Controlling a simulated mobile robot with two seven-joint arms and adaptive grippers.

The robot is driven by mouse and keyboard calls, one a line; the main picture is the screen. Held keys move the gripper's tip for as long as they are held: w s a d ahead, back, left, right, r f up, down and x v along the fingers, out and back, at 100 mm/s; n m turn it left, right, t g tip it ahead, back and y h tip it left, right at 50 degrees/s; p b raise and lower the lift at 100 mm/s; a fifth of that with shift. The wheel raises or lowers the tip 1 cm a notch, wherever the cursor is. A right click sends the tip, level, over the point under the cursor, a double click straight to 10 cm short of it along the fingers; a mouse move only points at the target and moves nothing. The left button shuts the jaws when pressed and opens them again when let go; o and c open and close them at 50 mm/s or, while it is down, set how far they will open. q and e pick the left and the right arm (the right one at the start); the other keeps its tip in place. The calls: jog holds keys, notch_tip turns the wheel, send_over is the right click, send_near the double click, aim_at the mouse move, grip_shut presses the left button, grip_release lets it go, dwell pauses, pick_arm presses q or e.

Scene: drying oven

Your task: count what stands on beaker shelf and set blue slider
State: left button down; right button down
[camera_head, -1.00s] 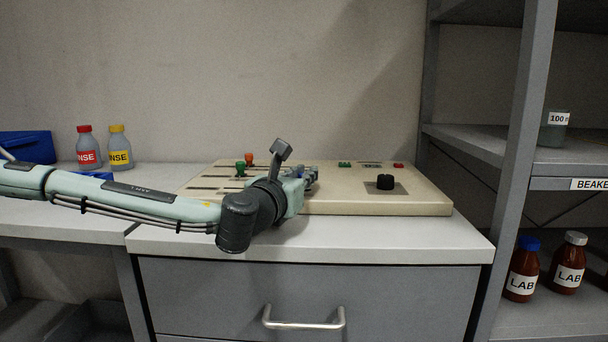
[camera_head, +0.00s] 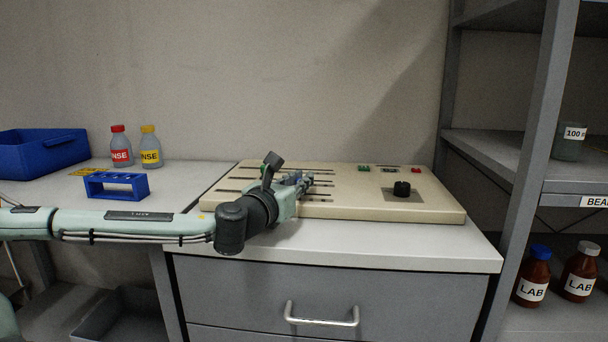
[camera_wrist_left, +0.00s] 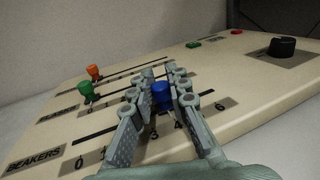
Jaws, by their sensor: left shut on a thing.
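The control panel (camera_head: 440,205) lies on the counter. In the left wrist view the blue slider (camera_wrist_left: 161,95) stands on the row marked BEAKERS (camera_wrist_left: 35,157), above the numbers 3 and 4; its exact mark I cannot tell. My left gripper (camera_head: 303,182) is shut on the blue slider, its fingers (camera_wrist_left: 160,92) on both sides of the knob. The beaker shelf (camera_head: 560,176), its label cut off at "BEA" (camera_head: 594,202), is at the right. One beaker marked 100 (camera_head: 570,148) shows on it; the rest of the shelf is outside the picture. My right gripper is not in view.
Green (camera_wrist_left: 85,90) and orange (camera_wrist_left: 94,72) sliders stand at the low ends of other rows. A black dial (camera_head: 402,189) is on the panel's right. Two brown LAB bottles (camera_head: 532,278) stand below the beaker shelf. A blue rack (camera_head: 117,186) and bin (camera_head: 45,152) are at left.

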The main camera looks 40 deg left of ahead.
pick_arm(q)
jog(key=c, duration=1.4)
grip_release()
jog(key=shift+d, duration=0.1)
jog(key=shift+s, duration=0.1)
jog(key=shift+s+d+f, duration=0.1)
jog(key=shift+s+d, duration=0.05)
jog(key=shift+s, duration=0.35)
jog(key=shift+v, duration=3.15)
